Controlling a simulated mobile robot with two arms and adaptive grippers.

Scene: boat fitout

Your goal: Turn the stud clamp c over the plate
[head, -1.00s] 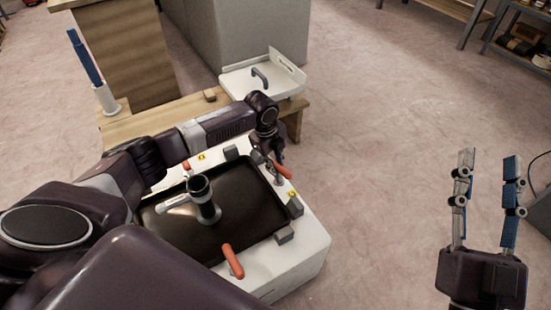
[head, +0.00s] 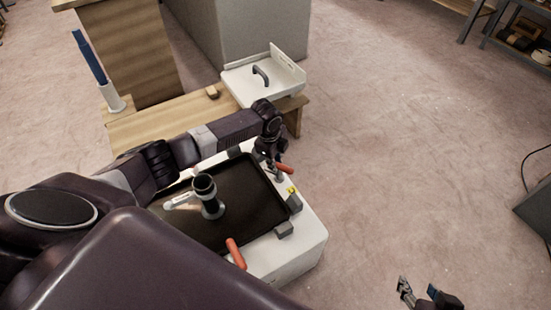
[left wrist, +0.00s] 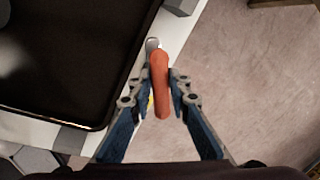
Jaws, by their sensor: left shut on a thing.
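The stud clamp at the plate's right edge has an orange handle (head: 286,169). In the left wrist view this handle (left wrist: 161,92) lies between my left gripper's fingers (left wrist: 163,78). My left gripper (head: 268,158) is shut on it; the fingertips are partly hidden in the head view. The dark plate (head: 255,210) lies on a white base (head: 302,255). A second clamp's orange handle (head: 236,253) lies at the plate's front edge. My right gripper (head: 418,290) is at the bottom edge of the head view, cut off, with fingertips apart and nothing between them.
A dark cylinder with a pale side handle (head: 207,190) stands on the plate. Grey blocks (head: 284,229) line the plate's edges. Behind are a wooden bench (head: 165,120) and a white tray with a grey handle (head: 285,89).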

